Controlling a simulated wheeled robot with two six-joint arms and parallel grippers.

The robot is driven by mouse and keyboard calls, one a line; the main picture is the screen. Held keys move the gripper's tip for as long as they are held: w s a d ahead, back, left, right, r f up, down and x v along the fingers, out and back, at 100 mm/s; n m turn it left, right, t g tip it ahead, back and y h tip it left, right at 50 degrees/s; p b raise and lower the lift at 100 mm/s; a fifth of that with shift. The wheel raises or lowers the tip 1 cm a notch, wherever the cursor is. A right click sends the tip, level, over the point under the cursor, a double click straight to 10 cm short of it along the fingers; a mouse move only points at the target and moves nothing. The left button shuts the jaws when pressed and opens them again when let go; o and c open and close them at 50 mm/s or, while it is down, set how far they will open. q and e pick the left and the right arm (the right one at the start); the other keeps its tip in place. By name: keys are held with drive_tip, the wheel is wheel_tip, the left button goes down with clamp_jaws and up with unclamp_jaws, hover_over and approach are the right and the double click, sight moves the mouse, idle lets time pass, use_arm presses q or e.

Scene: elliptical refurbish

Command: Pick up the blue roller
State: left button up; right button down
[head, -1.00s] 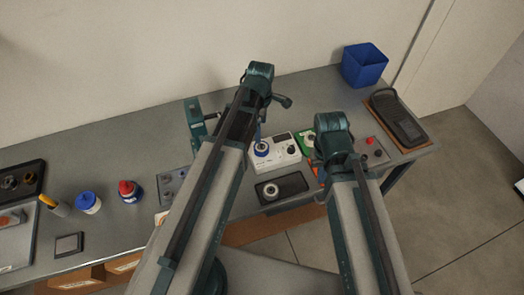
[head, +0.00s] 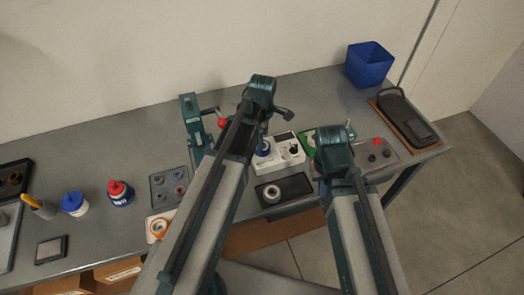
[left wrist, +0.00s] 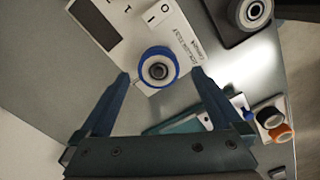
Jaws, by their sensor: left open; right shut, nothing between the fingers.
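The blue roller (head: 262,154) is a short blue-rimmed wheel with a pale ring and dark hub. It stands on the white device (head: 288,160) on the bench. In the left wrist view the roller (left wrist: 158,68) lies between and just beyond the two fingertips, with no clear contact. My left gripper (left wrist: 159,76) is open and empty; in the head view it (head: 265,130) is largely hidden behind its own arm, over the roller. My right gripper (head: 350,127) is shut and empty, mostly hidden by its arm, right of the white device.
A dark tray with a grey roller (head: 271,194) lies in front of the device. A green hand press (head: 190,118) stands left. An orange roller (head: 158,227), bottles (head: 120,192) and a blue bin (head: 369,66) are also on the bench. Bare bench lies at the back left.

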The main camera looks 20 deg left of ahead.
use_arm(q)
wheel_tip(320, 180, down, 4)
drive_tip(key=b, duration=0.2)
drive_tip(key=shift+w+d+r+b, duration=0.1)
drive_tip(key=shift+r+b, duration=0.1)
drive_tip(key=shift+b, duration=0.15)
drive_tip(key=shift+r, duration=0.1)
clamp_jaws()
drive_tip(key=shift+r, duration=0.1)
